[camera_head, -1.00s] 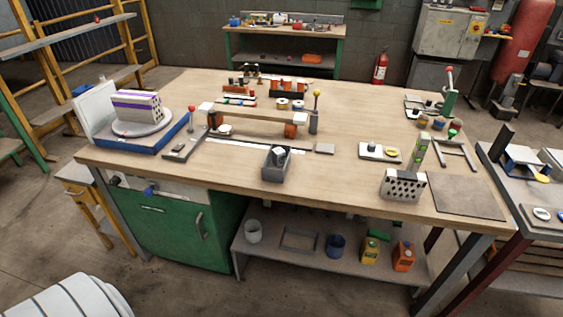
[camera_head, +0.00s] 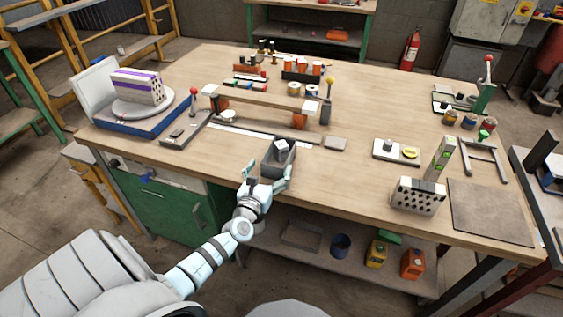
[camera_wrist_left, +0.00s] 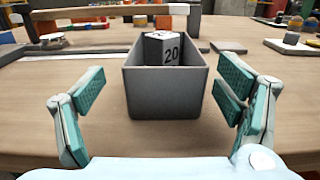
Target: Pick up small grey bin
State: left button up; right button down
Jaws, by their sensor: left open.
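The small grey bin (camera_head: 279,159) stands upright near the front edge of the workbench. A light hexagonal block marked 20 (camera_wrist_left: 162,50) sits inside it, as the left wrist view shows; the bin's front wall (camera_wrist_left: 166,95) faces that camera. My left gripper (camera_head: 268,180) is open at the bin's near end. In the left wrist view the teal-padded fingers of this gripper (camera_wrist_left: 160,108) stand apart to the left and right of the bin, with gaps on both sides and nothing between them touching. My right gripper is not in view.
The wooden workbench (camera_head: 375,110) has clear wood left and right of the bin. A raised bar on supports (camera_head: 262,98) stands behind it. A blue-based turntable (camera_head: 140,125) holds a perforated brick (camera_head: 138,86). Another hollow brick (camera_head: 417,196) stands at the right.

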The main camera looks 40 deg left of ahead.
aim_at(280, 151)
pick_arm(q)
jog(key=x, duration=0.3)
jog(key=b+x, duration=0.1)
jog(key=x, duration=0.1)
jog(key=shift+w+d+r, duration=0.25)
jog(key=shift+w, duration=0.05)
jog(key=shift+w+a, duration=0.25)
jog(key=shift+w, duration=0.15)
jog(key=c, duration=1.1)
jog(key=shift+r, duration=0.1)
